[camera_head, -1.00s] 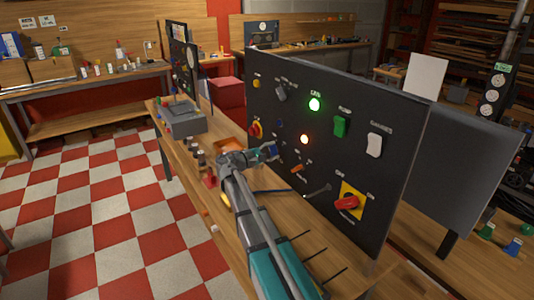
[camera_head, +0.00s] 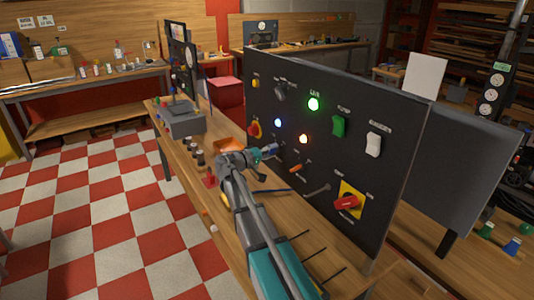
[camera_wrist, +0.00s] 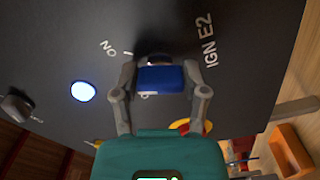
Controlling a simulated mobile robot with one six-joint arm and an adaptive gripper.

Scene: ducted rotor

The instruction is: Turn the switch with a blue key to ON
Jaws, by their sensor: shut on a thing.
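The blue key (camera_wrist: 160,80) is in the middle of the wrist view, on the dark switch panel (camera_wrist: 240,90). My gripper (camera_wrist: 160,76) has one finger at each side of the key and is shut on it. The labels "IGN E2" and "ON" are printed beside it; another mark below the key is partly hidden. In the head view, my gripper (camera_head: 272,152) reaches the left part of the upright panel (camera_head: 380,220), and the key there is mostly hidden by it. A blue-white lamp (camera_wrist: 83,91) glows near the key; it also shows in the head view (camera_head: 278,122).
An orange tray (camera_head: 229,145) lies on the bench. Open checkered floor is at left.

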